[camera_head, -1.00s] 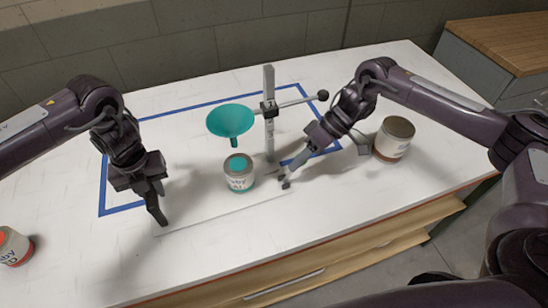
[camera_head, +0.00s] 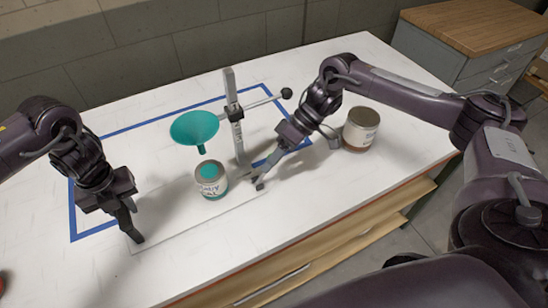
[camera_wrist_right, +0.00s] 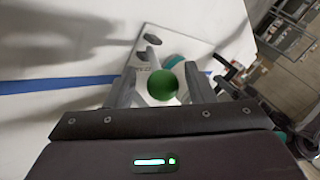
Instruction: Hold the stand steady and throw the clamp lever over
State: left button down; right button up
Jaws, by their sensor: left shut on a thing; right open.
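The stand has a thin white base plate (camera_head: 175,222), an upright grey post (camera_head: 238,140) and a teal funnel (camera_head: 194,127) held on the post. A thin lever (camera_head: 262,101) runs right from the clamp block (camera_head: 235,112) to a dark ball knob (camera_head: 286,92). My left gripper (camera_head: 136,236) is shut at the plate's front left corner. My right gripper (camera_head: 258,183) is open, low near the plate's right end, below and apart from the knob in the head view. In the right wrist view a green ball (camera_wrist_right: 162,84) shows between the fingers; whether they touch it I cannot tell.
A can with a teal top (camera_head: 211,181) stands on the plate below the funnel. Blue tape (camera_head: 100,232) frames the work area.

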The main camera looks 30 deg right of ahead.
jog(key=shift+r, duration=0.1)
pick_arm(q)
jog(key=shift+d, duration=0.1)
pick_arm(e)
jog(key=v, duration=1.2)
pick_arm(q)
jog(key=c, duration=1.1)
grip_release()
notch_tip(320, 180, up, 12)
jog(key=shift+f, duration=0.1)
pick_arm(e)
jog(key=shift+s, duration=0.1)
